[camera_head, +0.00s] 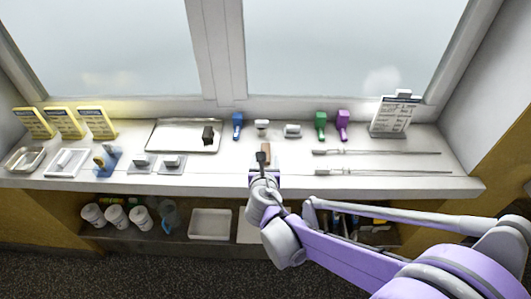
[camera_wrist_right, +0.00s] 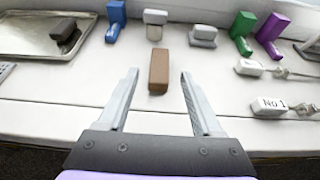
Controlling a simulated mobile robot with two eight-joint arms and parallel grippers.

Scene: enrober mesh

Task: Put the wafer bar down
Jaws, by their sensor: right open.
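A brown wafer bar (camera_head: 266,152) lies on the white counter (camera_head: 330,183). In the right wrist view the wafer bar (camera_wrist_right: 159,72) lies lengthwise between and slightly beyond the fingertips, with a gap on both sides. My right gripper (camera_wrist_right: 159,78) is open and empty, its two grey fingers spread apart. In the head view the right gripper (camera_head: 262,162) is small, at the near side of the bar, and its fingers are hard to make out. My left gripper is not in view.
A metal tray (camera_head: 165,139) with a dark bar (camera_head: 208,135) stands left. Blue (camera_head: 238,125), green (camera_head: 320,126) and purple (camera_head: 343,125) upright items stand behind. Long thin tools (camera_head: 380,152) lie right. Counter around the bar is clear. A shelf with cups (camera_head: 115,216) is below.

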